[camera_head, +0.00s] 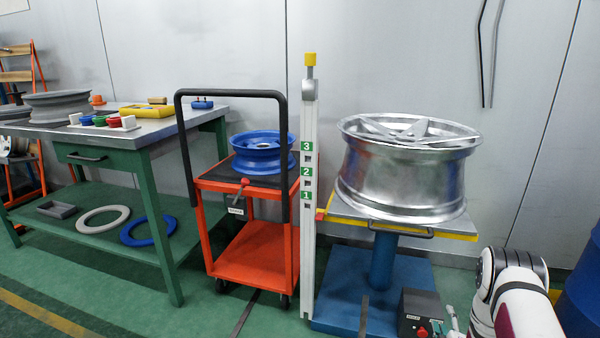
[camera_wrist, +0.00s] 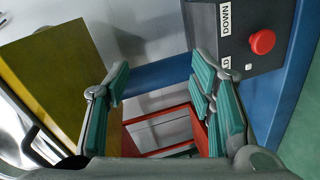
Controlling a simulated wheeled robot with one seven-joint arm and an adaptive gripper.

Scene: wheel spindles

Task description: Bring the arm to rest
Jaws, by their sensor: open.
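My gripper (camera_wrist: 160,78) is open and empty in the wrist view, with its two teal-padded fingers spread apart. In the head view my arm is at the lower right, and a small part of my gripper (camera_head: 448,322) shows beside the dark control box (camera_head: 418,312) of the lift table. The wrist view also shows this box (camera_wrist: 235,32), with a red button and a DOWN label, just beyond the right finger. I cannot tell whether the finger touches it.
A large silver wheel (camera_head: 400,180) lies on the lift table (camera_head: 382,265). A white numbered post (camera_head: 309,240) stands left of it. An orange cart (camera_head: 255,250) carries a blue wheel (camera_head: 262,160). A green workbench (camera_head: 110,152) is at left. A blue drum (camera_head: 582,290) is at right.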

